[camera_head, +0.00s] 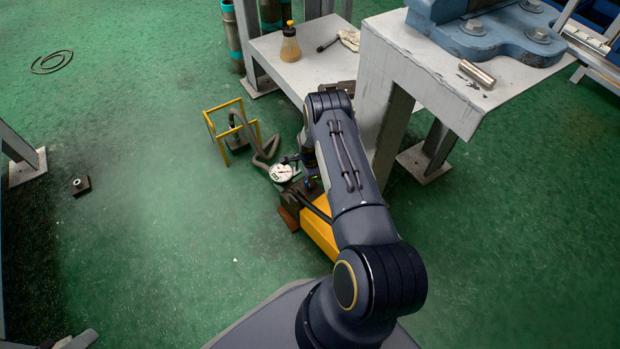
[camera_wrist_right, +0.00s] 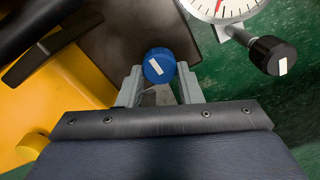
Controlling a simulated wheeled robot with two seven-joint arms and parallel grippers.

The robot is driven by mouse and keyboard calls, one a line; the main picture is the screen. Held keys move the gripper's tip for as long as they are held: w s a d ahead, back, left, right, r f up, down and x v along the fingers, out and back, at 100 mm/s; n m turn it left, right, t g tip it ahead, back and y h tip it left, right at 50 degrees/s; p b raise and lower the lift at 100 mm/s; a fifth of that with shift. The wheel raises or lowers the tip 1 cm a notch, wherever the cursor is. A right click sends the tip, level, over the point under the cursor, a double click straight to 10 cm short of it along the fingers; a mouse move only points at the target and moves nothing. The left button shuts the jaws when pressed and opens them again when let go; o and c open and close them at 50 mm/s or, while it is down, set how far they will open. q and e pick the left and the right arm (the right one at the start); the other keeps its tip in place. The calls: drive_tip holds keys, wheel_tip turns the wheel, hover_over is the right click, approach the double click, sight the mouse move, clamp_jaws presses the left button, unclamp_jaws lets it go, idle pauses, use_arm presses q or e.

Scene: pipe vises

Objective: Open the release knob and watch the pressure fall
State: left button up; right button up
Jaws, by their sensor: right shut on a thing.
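The release knob (camera_wrist_right: 160,65) is blue with a white mark, and it sits between the fingertips in the right wrist view. My right gripper (camera_wrist_right: 160,78) is shut on it. The pressure gauge (camera_head: 281,173) has a white round face beside the gripper. Its lower part also shows in the right wrist view (camera_wrist_right: 222,10), with a red needle; the reading is cut off. The yellow pump (camera_head: 320,232) stands on the floor, partly hidden by my right arm. What looks like my left gripper (camera_head: 78,340) shows at the bottom left edge, mostly cut off.
A black knob (camera_wrist_right: 273,55) with a white mark is beside the gauge. A grey hose (camera_head: 262,150) runs to a yellow frame (camera_head: 231,130). A grey bench (camera_head: 425,75) with a blue vise (camera_head: 485,35) stands at the right. Floor to the left is mostly clear.

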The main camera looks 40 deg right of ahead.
drive_tip(key=n+b, duration=0.1)
drive_tip(key=s+f+n+b, duration=0.1)
drive_tip(key=n, duration=0.1)
drive_tip(key=shift+a, duration=0.35)
drive_tip(key=n+b, duration=0.2)
drive_tip(key=n, duration=0.2)
drive_tip(key=shift+s+d+r, duration=0.1)
drive_tip(key=n+b, duration=0.2)
drive_tip(key=n, duration=0.2)
drive_tip(key=shift+d, duration=0.15)
drive_tip(key=shift+r+n+b, duration=0.15)
drive_tip(key=shift+n+b, duration=0.15)
drive_tip(key=shift+n, duration=1.7)
drive_tip(key=o, duration=1)
drive_tip(key=shift+d, duration=0.1)
drive_tip(key=shift+w+r, duration=0.15)
drive_tip(key=shift+w, duration=0.05)
